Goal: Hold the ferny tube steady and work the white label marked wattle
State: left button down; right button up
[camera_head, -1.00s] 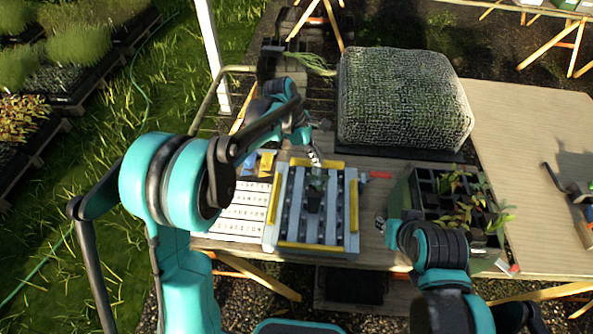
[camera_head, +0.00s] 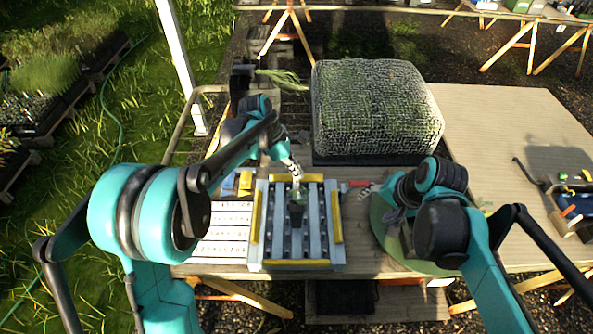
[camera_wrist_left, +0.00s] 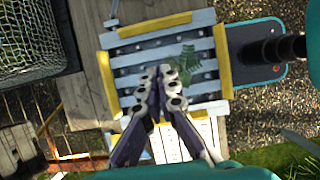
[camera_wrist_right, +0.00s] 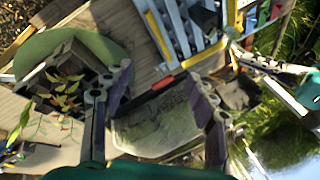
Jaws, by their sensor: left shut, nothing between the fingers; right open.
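The ferny tube, a dark pot (camera_head: 297,214), stands in the slatted rack (camera_head: 334,260) with yellow edges. Its green fronds (camera_wrist_left: 186,64) show in the left wrist view. My left gripper (camera_head: 296,176) points down just above the tube; in its wrist view (camera_wrist_left: 160,74) the fingers are shut, empty and beside the fronds. White lettered strips (camera_head: 225,233) lie left of the rack; their words are too small to read, so I cannot tell which says wattle. My right gripper (camera_wrist_right: 155,80) is open and empty over the table, right of the rack.
A large netted green block (camera_head: 375,105) stands behind the rack. A red item (camera_head: 358,183) lies right of the rack. A dark crate with leafy seedlings (camera_wrist_right: 62,95) and a green rounded sheet (camera_wrist_right: 105,45) are near my right gripper.

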jog(key=w+d+f+m+g+y, duration=0.2)
jog(key=w+d+f+m+y, duration=0.5)
jog(key=w+d+m, duration=0.6)
jog(key=n+g+y, duration=0.3)
jog(key=y, duration=0.3)
send_near(300, 219)
jog(key=f, duration=0.1)
jog(key=w+f, duration=0.2)
jog(key=shift+w+d+f, duration=0.1)
jog(key=shift+d, duration=0.2)
jog(key=shift+a+f, duration=0.2)
jog(key=shift+a, duration=0.45)
jog(key=shift+x, duration=4.7)
jog(key=shift+f, duration=0.1)
jog(key=c, duration=0.9)
